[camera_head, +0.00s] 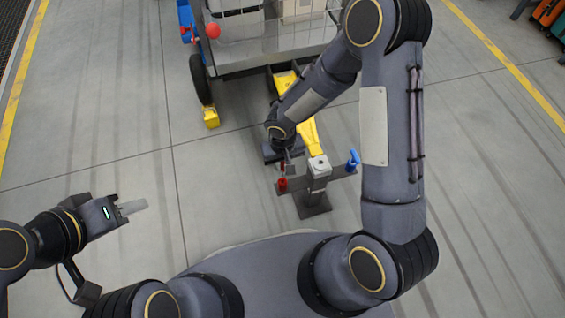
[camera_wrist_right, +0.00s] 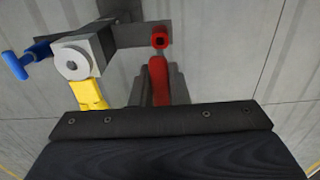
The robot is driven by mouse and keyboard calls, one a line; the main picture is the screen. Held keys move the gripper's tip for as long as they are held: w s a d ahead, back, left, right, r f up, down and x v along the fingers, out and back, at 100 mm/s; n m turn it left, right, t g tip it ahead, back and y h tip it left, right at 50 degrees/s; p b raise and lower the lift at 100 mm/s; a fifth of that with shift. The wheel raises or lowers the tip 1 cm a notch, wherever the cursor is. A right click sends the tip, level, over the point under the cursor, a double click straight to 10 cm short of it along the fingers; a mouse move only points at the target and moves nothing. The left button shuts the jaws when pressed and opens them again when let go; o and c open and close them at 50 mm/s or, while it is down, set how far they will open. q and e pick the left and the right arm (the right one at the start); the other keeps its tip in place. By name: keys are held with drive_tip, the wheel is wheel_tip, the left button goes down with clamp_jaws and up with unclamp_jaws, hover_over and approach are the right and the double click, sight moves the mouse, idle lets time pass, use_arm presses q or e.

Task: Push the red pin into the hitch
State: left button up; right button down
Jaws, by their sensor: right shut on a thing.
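My right gripper (camera_head: 284,163) reaches down left of a grey post. It is shut on a red pin (camera_wrist_right: 158,78), which shows between its grey fingers in the right wrist view. Just beyond the pin is a red ring with a dark hole (camera_wrist_right: 160,40), at the end of the grey crossbar (camera_wrist_right: 128,36). The ring also shows in the head view (camera_head: 283,184). The hitch area has a grey post with a square top (camera_head: 318,166), close to the tip of a yellow drawbar (camera_head: 312,136). My left gripper (camera_head: 135,207) is away at left, empty; its finger gap is unclear.
A blue handle (camera_head: 353,160) stands at the crossbar's right end, close to my right arm. A wheeled cart (camera_head: 265,62) stands behind, with a yellow wheel chock (camera_head: 211,117) on the floor. The floor between my left gripper and the post is clear.

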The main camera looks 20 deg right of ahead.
drive_tip(key=shift+r, duration=0.35)
drive_tip(key=shift+d+r, duration=0.15)
drive_tip(key=shift+r, duration=0.05)
drive_tip(key=d+r+p, duration=0.8)
drive_tip(key=d+p, duration=0.1)
drive_tip(key=d, duration=0.3)
drive_tip(key=shift+w+d+p, duration=0.15)
drive_tip(key=shift+w+p, duration=0.05)
drive_tip(key=shift+p, duration=0.1)
